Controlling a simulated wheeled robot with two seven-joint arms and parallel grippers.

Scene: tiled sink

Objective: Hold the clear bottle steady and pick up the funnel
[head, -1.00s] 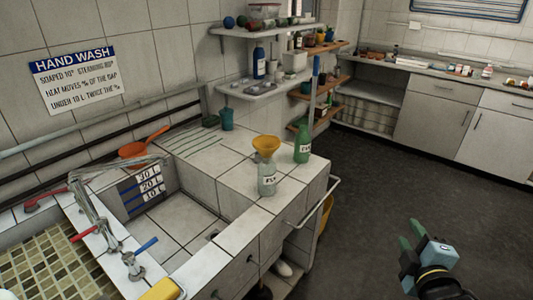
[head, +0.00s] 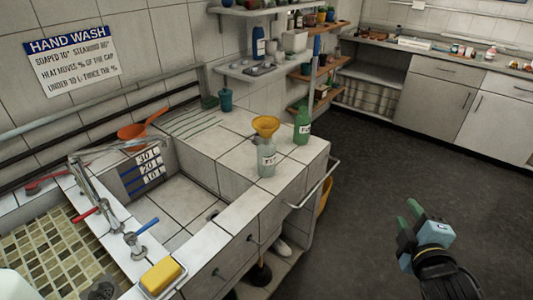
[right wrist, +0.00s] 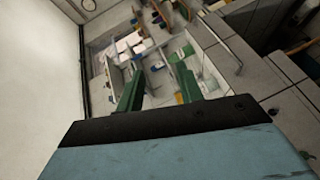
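The clear bottle (head: 267,163) stands upright on the white tiled counter, near its front edge, with a label on its front. The orange-yellow funnel (head: 265,124) sits in the bottle's mouth, wide end up. My right gripper (head: 409,221) is over the dark floor, to the right of and lower than the bottle in the head view, well apart from it. Its two green fingers are spread with nothing between them, as the right wrist view (right wrist: 158,88) also shows. My left gripper is not in view.
A green labelled bottle (head: 302,128) stands close behind the clear bottle, to its right. A metal rail (head: 318,188) runs along the counter's end. The sink basin (head: 180,215), tap (head: 97,185) and yellow sponge (head: 160,274) lie to the left. The floor at right is open.

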